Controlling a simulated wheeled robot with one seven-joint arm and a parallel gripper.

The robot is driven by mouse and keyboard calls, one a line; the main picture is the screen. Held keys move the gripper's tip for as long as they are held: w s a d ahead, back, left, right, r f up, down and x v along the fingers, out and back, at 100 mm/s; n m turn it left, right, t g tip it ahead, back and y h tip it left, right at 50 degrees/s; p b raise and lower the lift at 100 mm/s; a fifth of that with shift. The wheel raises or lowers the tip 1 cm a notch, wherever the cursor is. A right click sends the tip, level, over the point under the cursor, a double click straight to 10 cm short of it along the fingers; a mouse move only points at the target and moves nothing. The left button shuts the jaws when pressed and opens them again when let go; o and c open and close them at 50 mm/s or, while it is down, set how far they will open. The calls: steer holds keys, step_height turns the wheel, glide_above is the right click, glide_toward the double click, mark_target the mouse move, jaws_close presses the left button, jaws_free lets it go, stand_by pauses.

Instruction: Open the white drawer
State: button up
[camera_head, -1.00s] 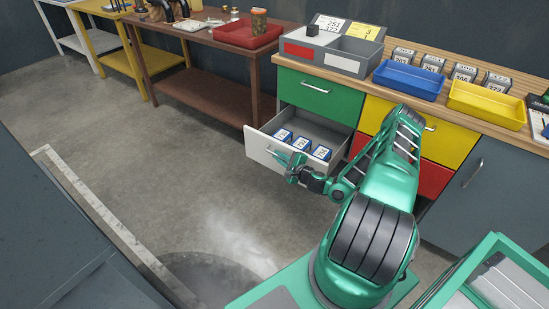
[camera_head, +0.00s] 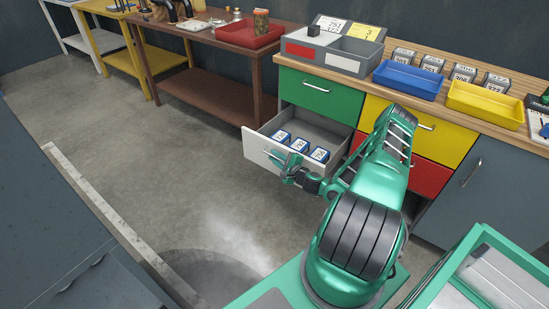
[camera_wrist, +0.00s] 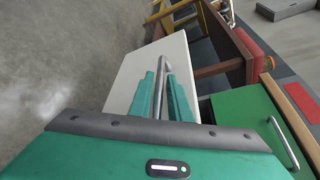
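The white drawer (camera_head: 257,149) is pulled well out from the cabinet, below the green drawer. Three blue labelled boxes (camera_head: 300,146) lie inside it. My gripper (camera_head: 288,161) is at the drawer's front face. In the wrist view, the white front panel (camera_wrist: 127,78) lies beyond my gripper (camera_wrist: 164,85). The grey bar handle (camera_wrist: 164,70) runs between the two teal fingers, which appear closed around it. The far part of the drawer's inside is partly hidden by the cabinet.
The green drawer (camera_head: 318,92), yellow drawer (camera_head: 440,133) and red drawer (camera_head: 428,178) are shut. A brown table (camera_head: 225,93) stands left of the cabinet. The floor (camera_head: 150,150) in front of the white drawer is clear.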

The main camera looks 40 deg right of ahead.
steer(key=v, duration=1)
steer(key=shift+s, duration=0.3)
steer(key=shift+a+r, duration=0.1)
